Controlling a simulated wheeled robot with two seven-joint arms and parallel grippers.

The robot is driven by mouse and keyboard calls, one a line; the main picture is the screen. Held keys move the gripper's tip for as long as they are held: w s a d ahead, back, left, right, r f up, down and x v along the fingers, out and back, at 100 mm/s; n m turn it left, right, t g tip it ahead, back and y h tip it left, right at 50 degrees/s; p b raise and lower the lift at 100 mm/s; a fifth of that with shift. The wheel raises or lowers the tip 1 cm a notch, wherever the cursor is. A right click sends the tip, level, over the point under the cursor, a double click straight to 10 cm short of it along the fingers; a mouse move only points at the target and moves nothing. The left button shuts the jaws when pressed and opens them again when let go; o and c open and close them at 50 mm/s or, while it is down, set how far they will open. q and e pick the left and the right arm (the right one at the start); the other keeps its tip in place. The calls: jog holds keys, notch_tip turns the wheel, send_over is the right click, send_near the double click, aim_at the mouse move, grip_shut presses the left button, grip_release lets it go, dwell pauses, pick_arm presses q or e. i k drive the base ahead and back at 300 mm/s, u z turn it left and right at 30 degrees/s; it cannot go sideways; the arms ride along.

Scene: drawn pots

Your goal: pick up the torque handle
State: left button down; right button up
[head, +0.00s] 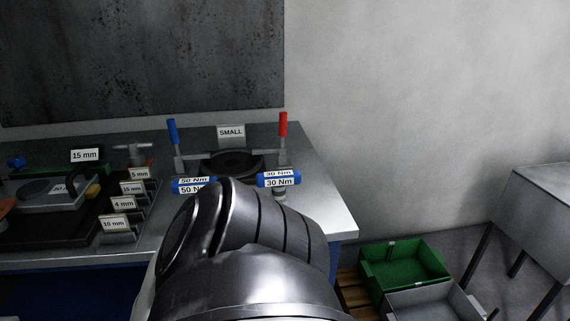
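Two blue torque handles lie near the right end of the metal table (325,210). One torque handle marked 50 Nm (178,186) is on the left, and part of it is hidden behind my arm. The other torque handle marked 30 Nm (279,180) is on the right, above a small round metal base. My arm's large dark metal links fill the lower middle of the head view, in front of the table. Neither gripper shows, so I cannot see whether either is open or shut.
A blue upright lever (172,132) and a red one (283,125) flank a dark round fixture (233,164) under a SMALL sign (231,132). Labelled size holders (120,226) stand left. Green (405,264) and grey (430,302) bins sit lower right. The table's right corner is bare.

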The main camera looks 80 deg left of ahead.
aim_at(278, 180)
jog(key=u, duration=2.6)
